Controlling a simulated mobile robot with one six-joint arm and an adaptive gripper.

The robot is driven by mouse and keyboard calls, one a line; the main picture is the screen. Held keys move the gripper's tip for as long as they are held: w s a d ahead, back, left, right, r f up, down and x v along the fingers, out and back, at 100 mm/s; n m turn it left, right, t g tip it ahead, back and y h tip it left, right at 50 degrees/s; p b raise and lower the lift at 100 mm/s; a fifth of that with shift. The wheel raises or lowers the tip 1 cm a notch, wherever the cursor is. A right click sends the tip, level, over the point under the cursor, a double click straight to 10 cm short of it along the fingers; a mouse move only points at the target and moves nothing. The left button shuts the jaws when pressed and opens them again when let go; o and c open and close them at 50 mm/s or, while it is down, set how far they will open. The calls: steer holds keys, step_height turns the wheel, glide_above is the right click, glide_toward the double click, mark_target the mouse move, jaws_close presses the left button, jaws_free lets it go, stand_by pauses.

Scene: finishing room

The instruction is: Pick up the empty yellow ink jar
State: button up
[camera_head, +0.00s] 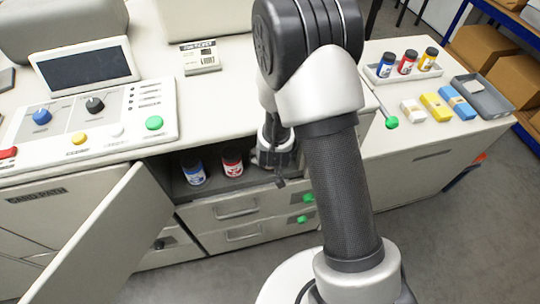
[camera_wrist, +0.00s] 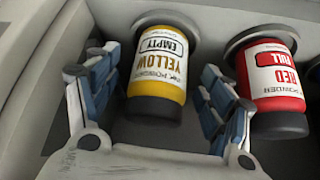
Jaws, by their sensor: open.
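The yellow ink jar (camera_wrist: 158,78), labelled EMPTY with its text upside down, sits in a round seat in the wrist view. It has a dark cap at the lower end. My gripper (camera_wrist: 162,68) is open, with one blue-padded finger on each side of the jar; a gap shows on the left, and the right finger is close to it. In the head view my gripper (camera_head: 274,158) is down at the right end of the open compartment, and the jar there is hidden behind it.
A red jar labelled FULL (camera_wrist: 272,85) stands close beside my right finger. In the head view a blue jar (camera_head: 194,173) and the red jar stand in the compartment. An open door (camera_head: 105,240) is at left. A tray of jars (camera_head: 385,79) and coloured blocks stand on the right counter.

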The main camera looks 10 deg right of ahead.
steer(key=shift+x, duration=0.95)
steer(key=c, duration=1.2)
steer(key=shift+r, duration=0.15)
